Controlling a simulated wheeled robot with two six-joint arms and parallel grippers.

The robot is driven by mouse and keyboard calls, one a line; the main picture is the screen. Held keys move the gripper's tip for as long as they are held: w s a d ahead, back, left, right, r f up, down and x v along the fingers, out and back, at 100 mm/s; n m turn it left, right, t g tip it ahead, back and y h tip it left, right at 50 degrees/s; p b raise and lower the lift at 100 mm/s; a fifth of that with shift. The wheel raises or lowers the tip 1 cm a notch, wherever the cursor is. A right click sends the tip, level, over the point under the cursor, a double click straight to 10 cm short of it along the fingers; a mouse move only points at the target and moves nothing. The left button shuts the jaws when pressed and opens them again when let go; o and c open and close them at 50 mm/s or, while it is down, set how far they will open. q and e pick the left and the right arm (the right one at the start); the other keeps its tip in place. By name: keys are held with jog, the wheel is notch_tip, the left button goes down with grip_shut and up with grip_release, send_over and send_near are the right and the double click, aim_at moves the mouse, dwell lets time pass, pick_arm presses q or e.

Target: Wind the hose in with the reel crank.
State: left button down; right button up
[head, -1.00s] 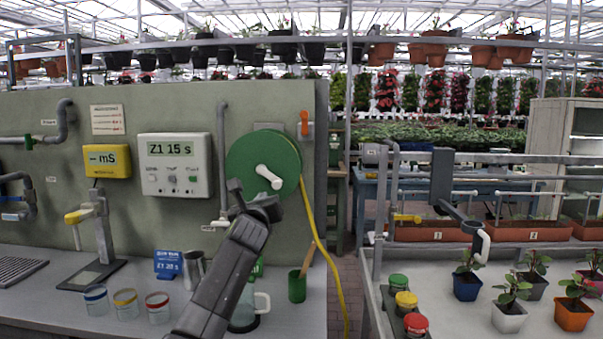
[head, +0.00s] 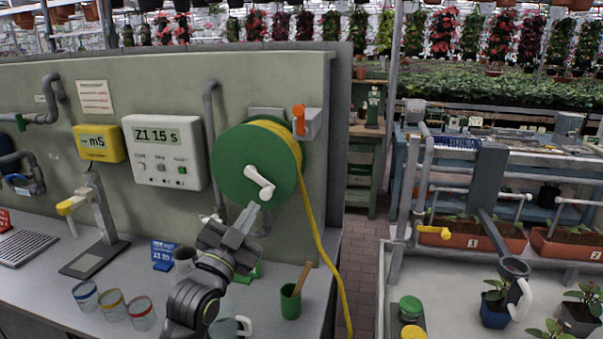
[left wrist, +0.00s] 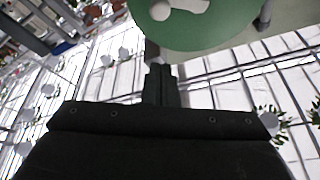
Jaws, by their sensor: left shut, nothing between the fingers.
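The green hose reel (head: 230,160) is mounted on the grey-green wall panel, with its white crank (head: 260,183) pointing down and right from the hub. The yellow hose (head: 318,228) wraps the reel's rim and hangs down past the bench's right end. My left gripper (head: 248,213) is shut and empty, its fingers pointing up just below the crank's handle end; contact cannot be told. In the left wrist view, the shut fingers (left wrist: 160,82) point toward the reel (left wrist: 215,28), and part of the crank (left wrist: 178,8) shows at the top edge. My right gripper is not in view.
An orange-handled valve (head: 300,118) sits right beside the reel. A grey vertical pipe (head: 212,130) runs to its left. A green cup (head: 290,302), a pitcher (head: 228,322) and several glasses stand on the bench (head: 55,290) below. A passage (head: 360,250) lies to the right.

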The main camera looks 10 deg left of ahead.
aim_at(257, 183)
pick_arm(q)
jog(key=s+d+r+p+x, duration=0.1)
jog(key=p+x, duration=0.3)
jog(key=x, duration=0.6)
jog(key=shift+n+h, duration=0.4)
jog(key=shift+w+a+f+b, duration=0.1)
jog(key=shift+a+f, duration=0.25)
jog(key=shift+f, duration=0.3)
jog(key=shift+s+a+f+b, duration=0.15)
jog(key=shift+a+f, duration=0.25)
jog(key=shift+f, duration=0.25)
jog(key=shift+w+a+f+b, duration=0.15)
jog(key=shift+a+f, duration=0.2)
jog(key=shift+f, duration=0.3)
